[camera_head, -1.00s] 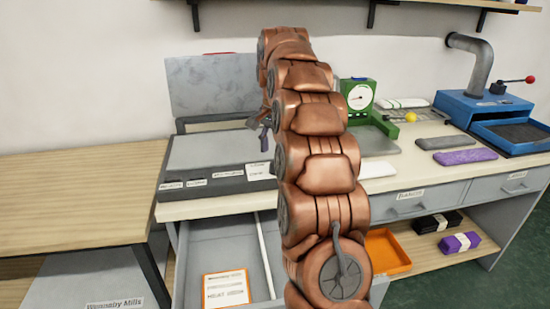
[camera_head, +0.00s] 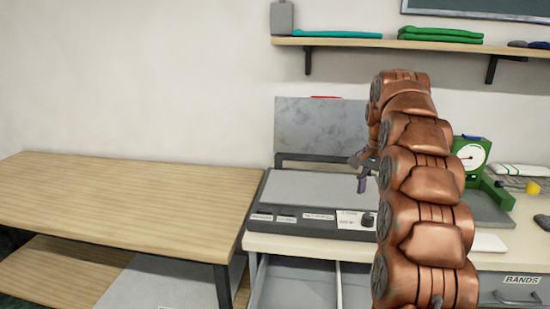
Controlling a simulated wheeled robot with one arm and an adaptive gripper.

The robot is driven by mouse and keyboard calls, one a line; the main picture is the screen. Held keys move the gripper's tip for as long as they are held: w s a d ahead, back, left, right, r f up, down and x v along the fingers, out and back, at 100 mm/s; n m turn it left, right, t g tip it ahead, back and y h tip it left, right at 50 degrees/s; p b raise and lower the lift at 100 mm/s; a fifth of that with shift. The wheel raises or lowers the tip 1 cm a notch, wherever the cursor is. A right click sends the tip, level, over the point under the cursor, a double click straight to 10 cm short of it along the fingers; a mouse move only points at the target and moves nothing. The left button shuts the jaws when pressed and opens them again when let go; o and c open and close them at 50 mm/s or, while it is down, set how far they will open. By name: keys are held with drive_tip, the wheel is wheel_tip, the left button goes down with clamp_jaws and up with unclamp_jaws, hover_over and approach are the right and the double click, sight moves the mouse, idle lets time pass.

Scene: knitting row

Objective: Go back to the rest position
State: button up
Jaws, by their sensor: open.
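My gripper (camera_head: 362,172) is small and dark in the head view. It hangs above the right part of a dark flat machine with a pale top plate (camera_head: 310,187). My copper arm rises in front of it and hides part of the gripper and the bench behind. I see nothing held in the jaws, which are open.
A wooden table (camera_head: 120,200) stands at the left with a bare top. An open grey drawer (camera_head: 295,285) sits below the machine. A green dial scale (camera_head: 473,155) stands right of my arm. A wall shelf (camera_head: 400,44) holds folded cloths.

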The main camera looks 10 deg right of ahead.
drive_tip(key=s+a+f+n+g, duration=0.15)
drive_tip(key=s+a+n, duration=0.55)
drive_tip(key=s+a, duration=0.85)
drive_tip(key=s+a+f+n, duration=0.2)
drive_tip(key=s+a+f, duration=0.15)
drive_tip(key=s, duration=0.45)
drive_tip(key=s+a+f+n+g, duration=0.1)
drive_tip(key=s+a+f+n, duration=0.2)
drive_tip(key=s, duration=0.4)
drive_tip(key=s+a+f+n, duration=0.2)
drive_tip(key=s+f, duration=0.3)
drive_tip(key=s, duration=0.3)
drive_tip(key=s+p+v, duration=0.2)
drive_tip(key=p+v, duration=1)
drive_tip(key=v, duration=0.1)
drive_tip(key=shift+s+r+t, duration=0.15)
drive_tip(key=shift+r+t, duration=0.15)
drive_tip(key=shift+t, duration=0.05)
drive_tip(key=shift+c, duration=0.3)
